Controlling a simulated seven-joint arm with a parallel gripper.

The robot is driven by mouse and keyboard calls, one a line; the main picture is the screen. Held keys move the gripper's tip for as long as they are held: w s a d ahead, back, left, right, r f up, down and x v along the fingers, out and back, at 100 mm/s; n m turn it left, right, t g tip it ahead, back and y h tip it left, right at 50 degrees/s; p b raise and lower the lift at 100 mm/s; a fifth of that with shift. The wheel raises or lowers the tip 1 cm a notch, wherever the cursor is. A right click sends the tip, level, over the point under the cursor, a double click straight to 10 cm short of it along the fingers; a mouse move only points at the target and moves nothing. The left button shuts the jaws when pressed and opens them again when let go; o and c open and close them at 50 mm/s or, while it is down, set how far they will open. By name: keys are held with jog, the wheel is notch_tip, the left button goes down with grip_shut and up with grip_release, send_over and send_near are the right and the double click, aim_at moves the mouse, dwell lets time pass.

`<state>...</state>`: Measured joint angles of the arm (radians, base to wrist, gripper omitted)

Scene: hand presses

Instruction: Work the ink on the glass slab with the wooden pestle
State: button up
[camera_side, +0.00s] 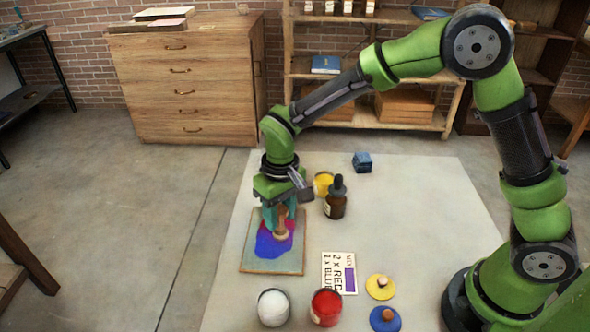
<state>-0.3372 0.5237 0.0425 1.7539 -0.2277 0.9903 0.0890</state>
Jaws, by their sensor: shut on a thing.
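The glass slab (288,266) lies flat on the pale mat, left of its middle. A patch of ink (270,246) on the slab is mostly blue and violet, with magenta-red at its upper right. My gripper (282,215) is above the slab, pointing down, and is shut on the wooden pestle (282,237). The pestle stands about upright with its foot over the ink and seems to touch it. Its upper part is hidden between the fingers.
Close to the right stand a brown dropper bottle (335,203) and a yellow ink jar (323,184). A blue block (362,162) is behind them. In front are a mix card (339,272), a white jar (273,307), a red jar (326,308), a yellow lid (380,287) and a blue lid (385,319).

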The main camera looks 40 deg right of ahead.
jog(key=shift+s+a, duration=0.9)
jog(key=shift+a, duration=0.05)
jog(key=shift+w+d, duration=2)
jog(key=shift+d, duration=0.05)
jog(key=shift+w+a, duration=0.4)
jog(key=shift+w, duration=0.15)
jog(key=shift+s+a, duration=1.9)
jog(key=shift+s, duration=0.05)
jog(key=shift+a, duration=0.5)
jog(key=shift+w, duration=0.3)
jog(key=shift+w+d, duration=1.95)
jog(key=shift+w+d+r, duration=0.1)
jog(key=shift+w, duration=0.05)
notch_tip(320, 180, up, 8)
